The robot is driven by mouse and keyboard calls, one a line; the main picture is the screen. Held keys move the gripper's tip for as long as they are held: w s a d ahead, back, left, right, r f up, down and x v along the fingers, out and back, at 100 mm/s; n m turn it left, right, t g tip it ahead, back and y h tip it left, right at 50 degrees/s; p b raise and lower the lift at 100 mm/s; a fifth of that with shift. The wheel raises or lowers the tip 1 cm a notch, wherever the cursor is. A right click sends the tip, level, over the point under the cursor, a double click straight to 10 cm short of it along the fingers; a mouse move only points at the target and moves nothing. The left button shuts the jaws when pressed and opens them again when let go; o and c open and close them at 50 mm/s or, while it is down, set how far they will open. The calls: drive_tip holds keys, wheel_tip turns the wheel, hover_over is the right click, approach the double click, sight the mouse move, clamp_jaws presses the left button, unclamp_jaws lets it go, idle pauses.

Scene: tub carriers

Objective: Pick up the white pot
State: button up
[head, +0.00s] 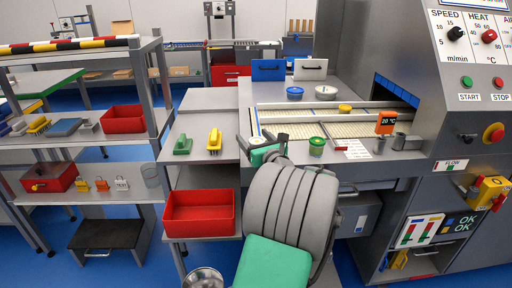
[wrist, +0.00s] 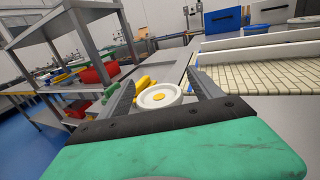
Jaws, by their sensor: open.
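A round white pot with a yellow centre on top (wrist: 158,96) shows in the wrist view, between the two dark fingers of my gripper (wrist: 160,80). The fingers stand apart, one on each side of it; I cannot tell whether either touches it. Another pale-lidded pot (head: 326,92) stands at the back of the bench.
A blue-lidded pot (head: 295,93), a yellow-lidded pot (head: 345,108) and a green pot (head: 316,146) stand around the belt (head: 300,122). An orange display (head: 386,122) is at right. Left are a green brush (head: 183,145), a yellow brush (head: 214,143) and a red bin (head: 199,212).

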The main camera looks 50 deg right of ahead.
drive_tip(key=shift+w, duration=0.15)
drive_tip(key=shift+c, duration=0.4)
drive_tip(key=c, duration=1.4)
